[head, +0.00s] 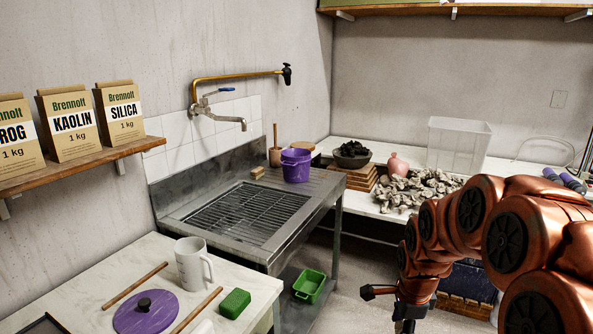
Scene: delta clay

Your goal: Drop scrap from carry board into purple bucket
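The purple bucket (295,167) stands upright on the right end of the steel sink top, near the wall. A heap of grey clay scrap (412,190) lies on the white counter at the back right, partly hidden by my arm. I cannot tell whether a carry board lies under it. My gripper (404,324) hangs low at the bottom edge, right of the sink and well apart from the bucket and scrap. Its fingers are mostly cut off by the frame, so its opening and any load are not visible.
The sink (247,212) has a rack and a tap (225,121) above. A stack of brown slabs (358,178), a dark bowl (352,161), a pink bottle (397,165) and a clear bin (459,146) line the back counter. A green tub (310,286) sits below the sink.

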